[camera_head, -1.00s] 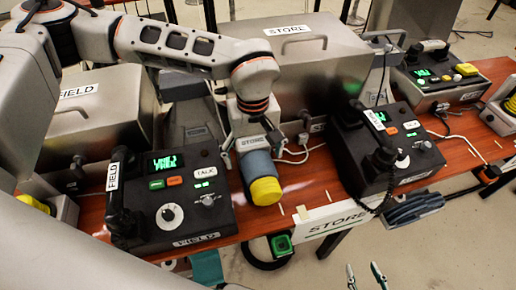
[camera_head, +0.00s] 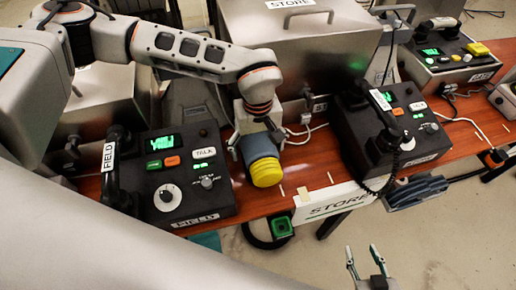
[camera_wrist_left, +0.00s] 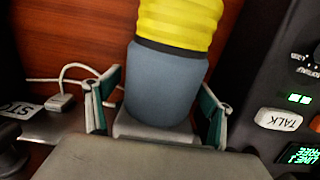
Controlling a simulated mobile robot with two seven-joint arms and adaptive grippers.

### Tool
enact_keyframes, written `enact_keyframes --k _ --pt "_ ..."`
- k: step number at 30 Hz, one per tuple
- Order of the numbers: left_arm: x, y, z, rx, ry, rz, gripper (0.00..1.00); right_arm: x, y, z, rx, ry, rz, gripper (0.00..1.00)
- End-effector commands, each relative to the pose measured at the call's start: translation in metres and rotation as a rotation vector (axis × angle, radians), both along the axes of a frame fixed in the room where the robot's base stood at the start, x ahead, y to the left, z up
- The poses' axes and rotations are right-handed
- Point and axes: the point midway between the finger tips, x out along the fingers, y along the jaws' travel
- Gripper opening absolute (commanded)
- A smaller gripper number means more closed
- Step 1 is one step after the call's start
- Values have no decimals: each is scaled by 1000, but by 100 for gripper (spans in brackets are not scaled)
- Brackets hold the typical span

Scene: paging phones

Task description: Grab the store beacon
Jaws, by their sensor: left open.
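The store beacon has a ribbed yellow cap (camera_head: 266,173) over a blue-grey cylinder (camera_head: 259,147), and sits on the wooden bench between two phone consoles. It fills the middle of the left wrist view (camera_wrist_left: 166,85), with a dark band under the cap. My left gripper (camera_head: 253,138) is at the beacon's lower body. In the left wrist view its teal-padded fingers (camera_wrist_left: 157,108) stand open on either side of the cylinder, with gaps visible. My right gripper (camera_head: 365,254) is open and empty at the bottom, clear of the bench.
The FIELD phone console (camera_head: 175,185) stands close left of the beacon, the STORE console (camera_head: 395,130) to its right. A metal case (camera_head: 290,60) stands behind. White cables (camera_head: 305,133) lie near the beacon. A STORE sign (camera_head: 335,203) hangs on the bench's front edge.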

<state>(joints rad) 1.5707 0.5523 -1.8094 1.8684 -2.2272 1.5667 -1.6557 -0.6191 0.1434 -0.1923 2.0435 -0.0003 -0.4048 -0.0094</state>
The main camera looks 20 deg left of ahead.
Motion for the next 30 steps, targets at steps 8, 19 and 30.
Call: enact_keyframes --k 8,19,30 --pt "0 0 1 0 -1 0 40 2 0 3 1 -5 -1 40" --pt "1 -1 4 -2 -4 -1 7 2 1 3 5 -5 -3 40" --pt "3 -1 54 -3 -12 -1 7 4 2 12 12 -15 -4 40"
